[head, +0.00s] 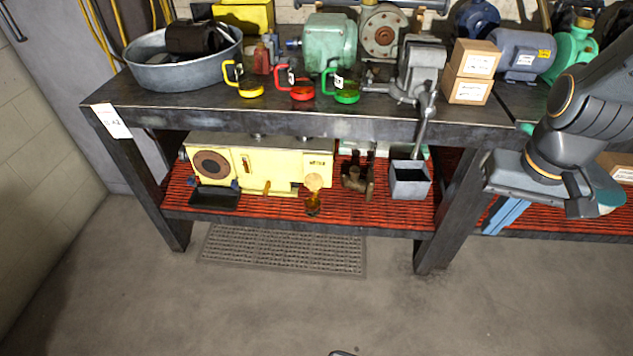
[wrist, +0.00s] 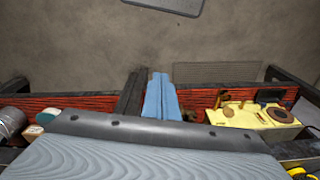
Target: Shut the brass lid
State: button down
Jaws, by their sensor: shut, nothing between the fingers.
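The brass lid (head: 314,182) is a round tan disc. It stands raised over a small amber pot (head: 313,204) on the lower shelf, in front of the cream-yellow machine (head: 277,163). In the wrist view, which looks upside down, the lid (wrist: 228,112) seems to show as a small disc beside the yellow machine (wrist: 252,117). My gripper (head: 490,230) hangs at the right of the head view, well apart from the lid, past the bench leg. Its blue fingers (wrist: 161,76) are together and empty in the wrist view. Any hinge is too small to tell.
A bench leg (head: 450,215) stands between my gripper and the pot. A grey open box (head: 409,188) and a brown valve (head: 357,180) sit right of the pot. The bench top (head: 200,107) overhangs the shelf. The floor in front (head: 290,300) is clear.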

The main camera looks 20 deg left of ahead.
aim_at(314, 181)
jog(key=w+a+f+n+b, duration=0.15)
jog(key=a+f+b, duration=0.35)
jog(key=f+b, duration=0.75)
jog(key=a+f+n+y+b, duration=0.15)
jog(key=a+f+b, duration=0.35)
jog(key=f+b, duration=0.75)
jog(key=w+a+f+n+b, duration=0.15)
jog(key=a+f+b, duration=0.45)
jog(key=f+b, duration=0.65)
jog(key=w+d+f+m+b, duration=0.6)
jog(key=w+d+f+b, duration=0.55)
jog(key=w+d, duration=0.35)
jog(key=w+a+r+m+g+y, duration=0.15)
jog(key=w+a+g+y, duration=0.4)
jog(key=w+a, duration=1.1)
jog(key=w+a+r+n+g+y, duration=0.1)
jog(key=w+a+r+y, duration=0.35)
jog(key=a, duration=0.35)
jog(key=w+a+r+n+g+y, duration=0.1)
jog(key=w+a+r+g+y, duration=0.1)
jog(key=w+a+r+y, duration=0.35)
jog(key=s+a+r+b, duration=0.3)
jog(key=s+a+b, duration=0.3)
jog(key=s+a, duration=0.3)
jog(key=shift+a+n, duration=0.4)
jog(key=shift+a, duration=0.4)
